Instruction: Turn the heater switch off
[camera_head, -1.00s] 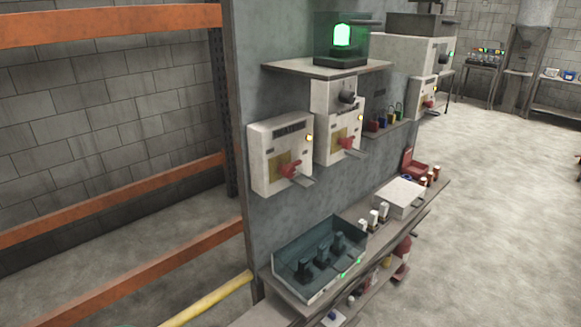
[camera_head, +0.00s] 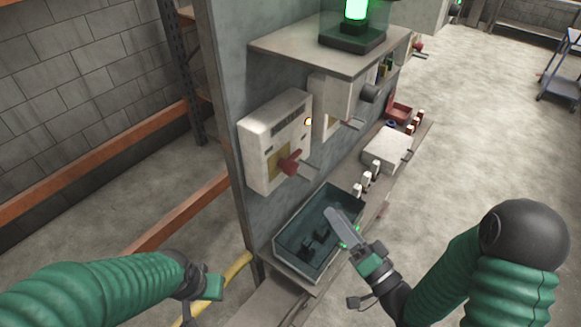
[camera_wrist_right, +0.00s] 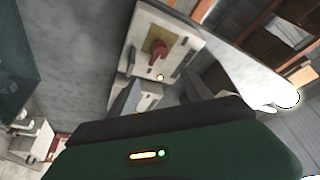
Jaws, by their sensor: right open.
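A white switch box (camera_head: 268,150) is on the grey panel, with a red handle (camera_head: 290,162) on a yellow plate and a small yellow light. It also shows in the right wrist view (camera_wrist_right: 182,28), where its red handle (camera_wrist_right: 159,50) is beyond the fingers. A second white box (camera_head: 332,100) is to its right, partly hidden by a shelf. I cannot read which one is the heater's. My right gripper (camera_head: 338,226) is open and empty, below and right of the red handle, apart from it. My left gripper (camera_head: 212,285) is low on the left; its jaws are unclear.
A teal-lined tray (camera_head: 285,252) with dark items sits on the ledge below the switch boxes. A shelf (camera_head: 290,48) with a green lamp (camera_head: 355,10) juts out above. Several small pieces and a white box (camera_head: 388,148) stand farther along.

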